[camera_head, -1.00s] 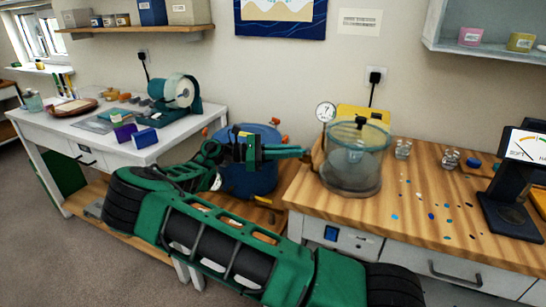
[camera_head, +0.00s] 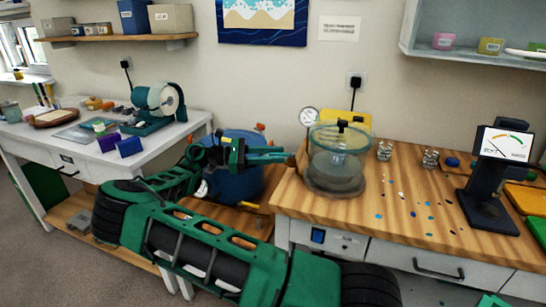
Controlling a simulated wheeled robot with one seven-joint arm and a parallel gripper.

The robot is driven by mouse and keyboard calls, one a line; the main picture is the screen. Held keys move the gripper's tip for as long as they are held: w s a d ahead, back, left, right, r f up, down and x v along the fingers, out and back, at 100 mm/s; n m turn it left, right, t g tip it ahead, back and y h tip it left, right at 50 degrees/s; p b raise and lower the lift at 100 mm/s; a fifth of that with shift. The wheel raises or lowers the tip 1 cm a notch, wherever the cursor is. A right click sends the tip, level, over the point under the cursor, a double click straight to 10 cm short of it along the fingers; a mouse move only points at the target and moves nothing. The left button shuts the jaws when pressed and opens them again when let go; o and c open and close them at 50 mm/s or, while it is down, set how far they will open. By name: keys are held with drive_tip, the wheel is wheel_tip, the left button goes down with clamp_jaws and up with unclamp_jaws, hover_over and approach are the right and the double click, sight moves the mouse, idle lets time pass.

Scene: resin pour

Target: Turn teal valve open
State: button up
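My gripper (camera_head: 288,156) is at the end of my green and black arm, pointing right, just left of the glass vacuum chamber (camera_head: 338,171). Its green fingers lie close together; the gap between them is too small to judge. The chamber has a teal rim and a dark knob on its lid, and a greyish shape shows inside. I cannot make out a distinct teal valve; the area at the chamber's left side is partly hidden by my fingers. A round gauge (camera_head: 308,117) stands at the chamber's back left.
A blue pot (camera_head: 238,185) with orange knobs stands behind my arm on a lower wooden shelf. The wooden bench (camera_head: 390,221) holds small glass cups, scattered coloured chips and a dark stand with a dial display (camera_head: 506,145). A white table (camera_head: 42,134) with a teal machine (camera_head: 146,124) is left.

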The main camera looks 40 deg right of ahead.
drive_tip(key=shift+a, duration=0.1)
drive_tip(key=v, duration=1)
drive_tip(key=shift+w+a, duration=0.25)
drive_tip(key=shift+w, duration=0.1)
drive_tip(key=shift+f, duration=0.1)
drive_tip(key=shift+c, duration=0.4)
